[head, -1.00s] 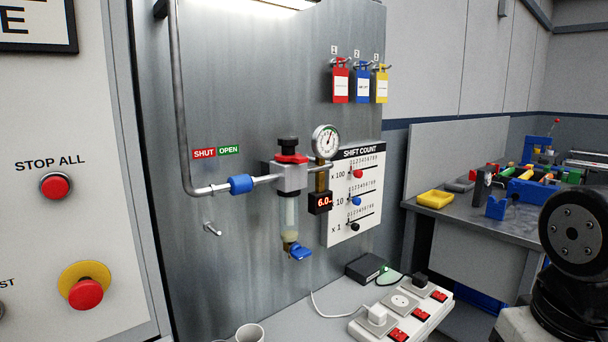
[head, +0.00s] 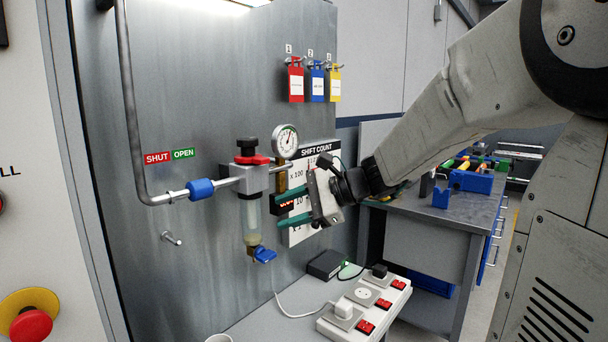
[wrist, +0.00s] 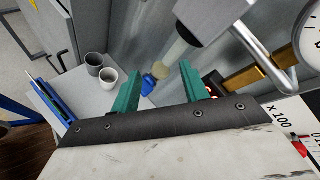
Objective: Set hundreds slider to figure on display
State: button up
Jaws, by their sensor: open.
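The white SHIFT COUNT board (head: 316,150) hangs on the metal panel, partly hidden behind my gripper. In the head view its slider knobs are covered; the x 100 and x 10 labels show at its left. In the wrist view the x 100 label shows on the board (wrist: 282,117), with part of a red knob (wrist: 300,141) at the right edge. The small display (head: 283,203) with red digits is mostly covered by my gripper, and its figure cannot be read. My gripper (head: 279,212) is open and empty in front of the display, its green fingers (wrist: 168,92) pointing left across the board.
A power strip (head: 362,306) and a black box (head: 325,264) lie below. Two cups (wrist: 107,78) show in the wrist view.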

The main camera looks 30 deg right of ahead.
jog(key=w+d+m+t+h, duration=0.2)
jog(key=w+d+m+t, duration=0.3)
jog(key=d, duration=0.6)
jog(key=w+d+m+t+h, duration=0.3)
jog(key=w+d+m+t, duration=0.15)
jog(key=d+m, duration=0.5)
jog(key=w+r+n, duration=0.1)
jog(key=w, duration=0.7)
jog(key=shift+a+n+g, duration=0.35)
jog(key=shift+a, duration=0.1)
